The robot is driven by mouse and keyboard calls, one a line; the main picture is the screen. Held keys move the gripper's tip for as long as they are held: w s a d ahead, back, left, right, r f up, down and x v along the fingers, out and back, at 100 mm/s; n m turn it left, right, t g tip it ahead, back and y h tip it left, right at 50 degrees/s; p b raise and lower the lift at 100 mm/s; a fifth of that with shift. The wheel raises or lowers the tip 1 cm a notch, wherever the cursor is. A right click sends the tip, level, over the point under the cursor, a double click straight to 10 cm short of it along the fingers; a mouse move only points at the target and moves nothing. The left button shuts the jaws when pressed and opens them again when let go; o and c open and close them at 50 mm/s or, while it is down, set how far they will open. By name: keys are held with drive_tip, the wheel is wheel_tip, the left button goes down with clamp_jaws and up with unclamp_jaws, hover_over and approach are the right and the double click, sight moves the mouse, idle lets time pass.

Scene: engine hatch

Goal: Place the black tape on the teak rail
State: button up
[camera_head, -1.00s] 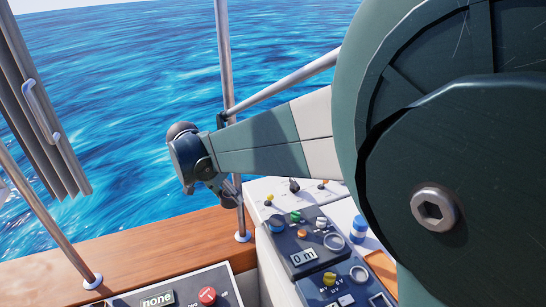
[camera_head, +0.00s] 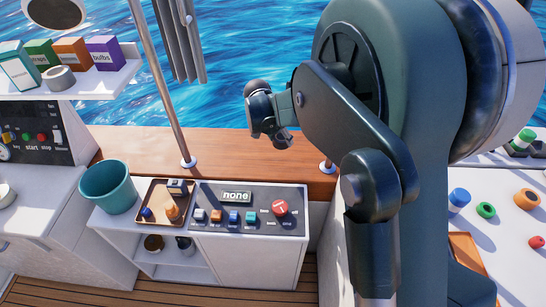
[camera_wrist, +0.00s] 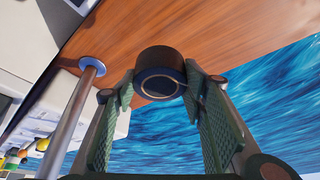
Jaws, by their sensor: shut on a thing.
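The black tape (camera_wrist: 158,72) is a dark, thick ring held between the two green fingers of my gripper (camera_wrist: 161,80) in the wrist view. The teak rail (camera_wrist: 215,22) fills the background behind it there; I cannot tell how wide the gap is. In the head view the teak rail (camera_head: 230,145) is a long brown plank along the boat's edge. The tape cannot be made out clearly in that view.
A control panel (camera_head: 245,222) reading "none", a tray (camera_head: 150,200) and a teal bucket (camera_head: 108,187) stand below the rail. Small round items lie on the right counter (camera_head: 490,240).

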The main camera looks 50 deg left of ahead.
drive_tip(key=shift+s+a+f, duration=0.15)
drive_tip(key=shift+a+f, duration=0.15)
drive_tip(key=shift+a, duration=0.05)
drive_tip(key=shift+f+b, duration=0.6)
drive_tip(key=shift+f, duration=2.55)
drive_tip(key=shift+f+b, duration=0.35)
drive_tip(key=shift+f, duration=1.5)
drive_tip(key=shift+f, duration=0.1)
drive_tip(key=o, duration=0.9)
drive_tip(key=shift+o, duration=0.2)
